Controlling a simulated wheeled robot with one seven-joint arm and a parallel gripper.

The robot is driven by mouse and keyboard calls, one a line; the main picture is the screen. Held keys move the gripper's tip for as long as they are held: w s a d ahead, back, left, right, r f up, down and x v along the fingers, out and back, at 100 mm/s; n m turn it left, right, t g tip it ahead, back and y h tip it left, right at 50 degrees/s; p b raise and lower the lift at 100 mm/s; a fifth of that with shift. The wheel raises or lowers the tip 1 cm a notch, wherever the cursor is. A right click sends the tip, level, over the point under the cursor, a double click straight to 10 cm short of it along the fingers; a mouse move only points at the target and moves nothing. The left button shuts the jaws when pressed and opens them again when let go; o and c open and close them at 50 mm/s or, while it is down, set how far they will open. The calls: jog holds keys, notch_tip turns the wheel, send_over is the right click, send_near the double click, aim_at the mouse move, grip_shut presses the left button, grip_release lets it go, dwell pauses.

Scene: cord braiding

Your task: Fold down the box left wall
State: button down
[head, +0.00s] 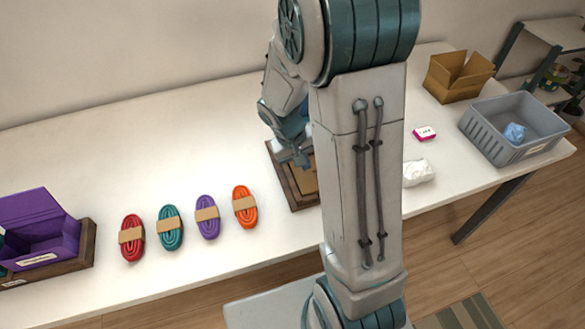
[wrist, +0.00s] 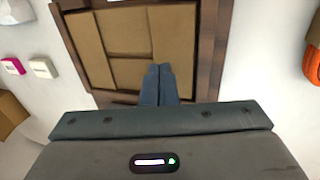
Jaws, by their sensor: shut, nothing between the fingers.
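The cardboard box (wrist: 122,32) sits inside a dark wooden frame (wrist: 208,45), seen from above in the wrist view. Its brown panels lie side by side within the frame, and I cannot tell which are raised and which lie flat. In the head view, the box (head: 308,184) and frame (head: 287,187) are partly hidden behind my arm. My gripper (wrist: 157,72) is shut and empty, its fingertips over the near part of the box. I cannot tell whether they touch the cardboard. The gripper (head: 303,162) also shows above the box in the head view.
Banded cords in red (head: 131,238), teal (head: 170,228), purple (head: 207,217) and orange (head: 245,207) lie left of the frame. A purple box (head: 45,225) stands far left. A pink carton (head: 425,133), white crumpled item (head: 418,172), grey crate (head: 490,140) and open carton (head: 455,80) are right.

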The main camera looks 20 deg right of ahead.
jog(key=shift+r+p, duration=1.75)
jog(key=shift+r, duration=1.1)
